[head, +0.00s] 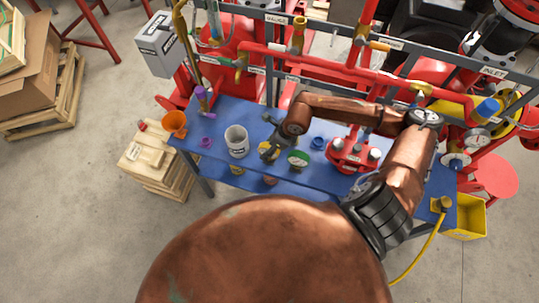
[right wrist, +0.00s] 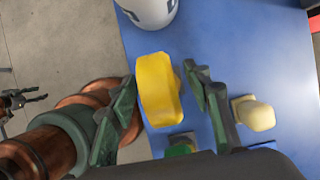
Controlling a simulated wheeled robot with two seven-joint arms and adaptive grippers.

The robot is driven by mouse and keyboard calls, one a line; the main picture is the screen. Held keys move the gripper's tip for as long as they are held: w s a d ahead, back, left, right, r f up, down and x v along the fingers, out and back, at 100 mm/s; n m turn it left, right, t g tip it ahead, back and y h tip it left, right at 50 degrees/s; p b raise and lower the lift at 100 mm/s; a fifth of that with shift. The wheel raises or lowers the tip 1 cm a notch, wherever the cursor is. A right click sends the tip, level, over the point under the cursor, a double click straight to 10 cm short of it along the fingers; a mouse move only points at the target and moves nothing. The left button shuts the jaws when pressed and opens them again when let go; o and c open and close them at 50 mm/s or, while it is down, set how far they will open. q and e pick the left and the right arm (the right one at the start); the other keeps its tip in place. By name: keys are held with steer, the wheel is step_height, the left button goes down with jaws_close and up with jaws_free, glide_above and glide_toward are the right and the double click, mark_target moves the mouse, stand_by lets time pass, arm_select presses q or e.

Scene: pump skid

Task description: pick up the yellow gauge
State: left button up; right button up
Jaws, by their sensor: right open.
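The yellow gauge (right wrist: 158,92) lies on the blue bench between the two fingers of my right gripper (right wrist: 162,78), with a gap showing on the right side. In the head view my right gripper (head: 268,154) is over the bench just right of the white bucket (head: 237,141), and it partly hides the yellow gauge (head: 264,148). The right gripper is open and holds nothing. At the far left of the right wrist view a small dark gripper (right wrist: 22,99), apparently my left one, shows away from the bench. Its finger state is unclear.
A green gauge (head: 298,158) sits close to the right of the gripper, and a red pump part (head: 352,155) stands further right. The white bucket (right wrist: 148,8) is near the gauge. A cream-coloured piece (right wrist: 255,113) lies right of the fingers. Red pipes run behind the bench (head: 218,167).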

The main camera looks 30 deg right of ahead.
steer(key=shift+x, duration=1.95)
steer(key=shift+c, duration=0.5)
jaws_close()
